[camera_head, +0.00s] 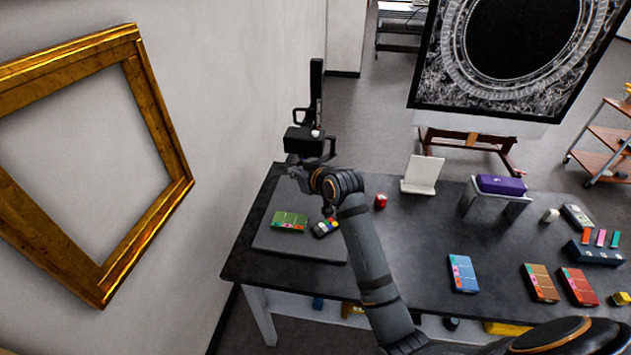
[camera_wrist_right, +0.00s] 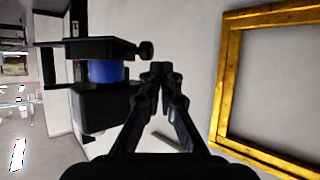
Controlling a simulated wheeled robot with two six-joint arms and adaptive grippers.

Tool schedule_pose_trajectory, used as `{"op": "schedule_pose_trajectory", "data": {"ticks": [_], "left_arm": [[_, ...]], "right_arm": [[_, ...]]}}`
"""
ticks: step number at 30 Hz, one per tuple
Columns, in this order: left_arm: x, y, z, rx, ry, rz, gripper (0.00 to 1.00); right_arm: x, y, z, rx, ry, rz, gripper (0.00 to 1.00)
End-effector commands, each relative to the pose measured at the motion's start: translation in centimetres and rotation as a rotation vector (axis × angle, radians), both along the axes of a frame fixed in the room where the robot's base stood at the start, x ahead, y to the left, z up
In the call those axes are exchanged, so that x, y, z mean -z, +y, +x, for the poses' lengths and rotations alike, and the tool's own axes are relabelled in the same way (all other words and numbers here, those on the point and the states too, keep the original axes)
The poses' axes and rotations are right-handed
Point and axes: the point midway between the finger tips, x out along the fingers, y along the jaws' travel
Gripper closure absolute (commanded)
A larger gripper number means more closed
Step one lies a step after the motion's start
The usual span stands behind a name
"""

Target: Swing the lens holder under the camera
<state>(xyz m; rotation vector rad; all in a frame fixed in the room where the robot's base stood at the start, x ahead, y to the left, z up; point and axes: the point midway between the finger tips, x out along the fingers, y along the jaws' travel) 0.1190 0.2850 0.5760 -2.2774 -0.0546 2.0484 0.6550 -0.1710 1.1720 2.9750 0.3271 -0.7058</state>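A black copy stand has a tall column (camera_head: 316,95) at the back left of the table, with a black camera-like block (camera_head: 304,142) on it. In the right wrist view this block (camera_wrist_right: 100,108) carries a blue cylinder (camera_wrist_right: 105,72) and a black side knob (camera_wrist_right: 147,50). I cannot tell which part is the lens holder. My right gripper (camera_head: 294,172) is just below the block in the head view. In the wrist view its fingertips (camera_wrist_right: 161,72) meet, beside the knob and apparently empty. A green card (camera_head: 289,221) lies on the grey baseboard (camera_head: 290,246). My left gripper is out of view.
A gilt frame (camera_head: 150,95) hangs on the wall at left, close to the stand.

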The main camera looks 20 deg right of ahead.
Motion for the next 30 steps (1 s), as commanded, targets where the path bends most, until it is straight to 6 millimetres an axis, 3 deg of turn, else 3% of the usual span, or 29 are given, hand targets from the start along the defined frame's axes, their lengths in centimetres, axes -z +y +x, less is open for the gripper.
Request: {"op": "schedule_pose_trajectory", "data": {"ticks": [9, 11, 17, 20, 23, 27, 30], "left_arm": [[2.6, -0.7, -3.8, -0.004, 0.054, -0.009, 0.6], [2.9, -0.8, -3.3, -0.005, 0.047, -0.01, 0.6], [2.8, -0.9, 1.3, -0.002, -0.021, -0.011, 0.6], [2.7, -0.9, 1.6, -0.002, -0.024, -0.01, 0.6], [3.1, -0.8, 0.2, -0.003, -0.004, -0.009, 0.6], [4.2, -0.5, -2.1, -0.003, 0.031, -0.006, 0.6], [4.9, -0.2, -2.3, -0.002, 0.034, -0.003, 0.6]], "right_arm": [[-3.0, -1.0, -6.2, -0.001, -0.002, 0.0, 1.0], [-3.5, -1.2, -7.1, -0.001, -0.001, 0.001, 1.0], [-4.5, -1.4, -8.7, -0.003, 0.002, 0.003, 1.0], [-4.6, -1.4, -8.9, -0.002, 0.002, 0.004, 1.0], [-3.8, -2.4, -8.9, 0.031, -0.007, -0.002, 1.0], [-1.1, -6.8, -9.5, 0.147, -0.101, -0.016, 1.0], [0.0, -8.1, -10.5, 0.145, -0.201, -0.006, 1.0]]}}
